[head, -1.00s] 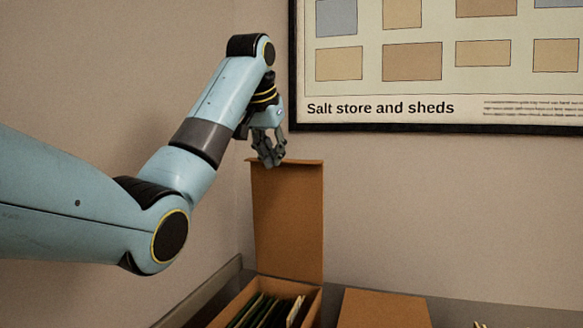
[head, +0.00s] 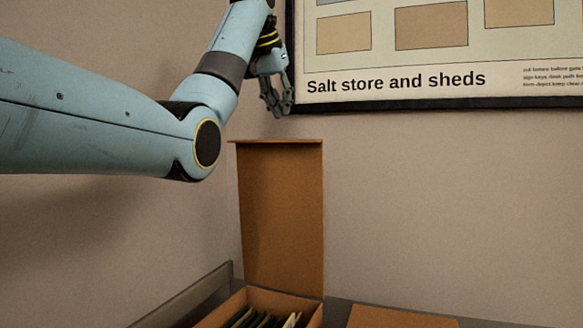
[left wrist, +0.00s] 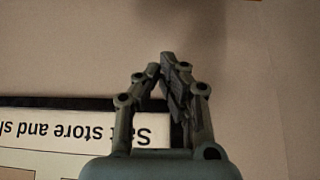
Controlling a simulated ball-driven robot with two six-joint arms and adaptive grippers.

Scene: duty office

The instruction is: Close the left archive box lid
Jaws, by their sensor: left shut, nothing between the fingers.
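The left archive box (head: 299,304) is a brown cardboard box at the bottom of the head view, with files inside. Its lid (head: 281,215) stands open and upright at the back of the box, with a narrow lip along the top edge. My left gripper (head: 279,112) is shut and empty. In the head view it hangs above the lid's top edge, with a visible gap between them. The left wrist view shows its fingers (left wrist: 168,68) together in front of the wall. My right gripper is not in view.
A second brown box (head: 402,317) with its top closed stands to the right. A framed poster (head: 430,55) reading "Salt store and sheds" hangs on the wall behind. A grey raised edge (head: 190,295) runs along the left of the surface.

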